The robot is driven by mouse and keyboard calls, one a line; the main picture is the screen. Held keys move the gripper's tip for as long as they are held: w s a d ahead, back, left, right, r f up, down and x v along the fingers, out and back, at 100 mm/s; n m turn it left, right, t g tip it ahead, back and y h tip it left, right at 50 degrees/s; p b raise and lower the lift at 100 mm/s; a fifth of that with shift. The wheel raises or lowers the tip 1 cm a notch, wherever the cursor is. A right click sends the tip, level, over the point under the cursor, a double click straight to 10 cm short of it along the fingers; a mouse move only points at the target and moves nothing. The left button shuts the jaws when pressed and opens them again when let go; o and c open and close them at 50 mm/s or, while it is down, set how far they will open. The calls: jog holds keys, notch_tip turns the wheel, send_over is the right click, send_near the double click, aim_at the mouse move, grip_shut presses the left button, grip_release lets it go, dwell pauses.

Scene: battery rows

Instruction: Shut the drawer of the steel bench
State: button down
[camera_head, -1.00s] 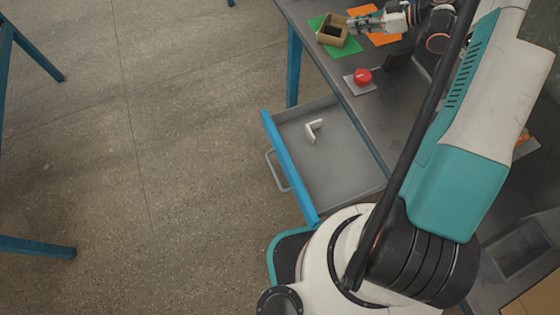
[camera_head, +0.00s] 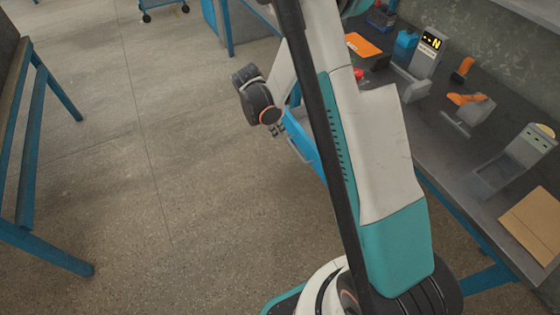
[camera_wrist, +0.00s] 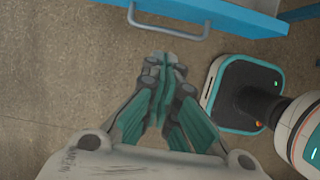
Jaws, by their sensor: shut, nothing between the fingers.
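The drawer's blue front (camera_head: 308,148) shows left of my arm in the head view, out from the steel bench (camera_head: 435,155). My arm hides most of the drawer. In the wrist view the blue front (camera_wrist: 225,12) crosses the top, with its grey bar handle (camera_wrist: 168,32) facing my gripper. My gripper (camera_wrist: 165,62) is shut and empty, with its tips just short of the handle, seemingly apart from it. In the head view my gripper (camera_head: 276,130) hangs beside the drawer front, above the floor side.
The bench top carries an orange mat (camera_head: 363,45), a red button (camera_head: 358,73), a device with a lit display (camera_head: 428,50), another grey device (camera_head: 525,150) and a cardboard piece (camera_head: 535,220). A blue-legged table (camera_head: 30,150) stands at left. The floor between is clear.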

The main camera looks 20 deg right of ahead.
jog(key=shift+d+f+b, duration=0.9)
jog(key=shift+d+f, duration=0.3)
jog(key=shift+f, duration=0.3)
jog(key=shift+d+f+b, duration=0.95)
jog(key=shift+d+f, duration=0.25)
jog(key=shift+f, duration=0.35)
jog(key=shift+d+f+b, duration=0.9)
jog(key=shift+d+f, duration=0.3)
jog(key=shift+f, duration=0.3)
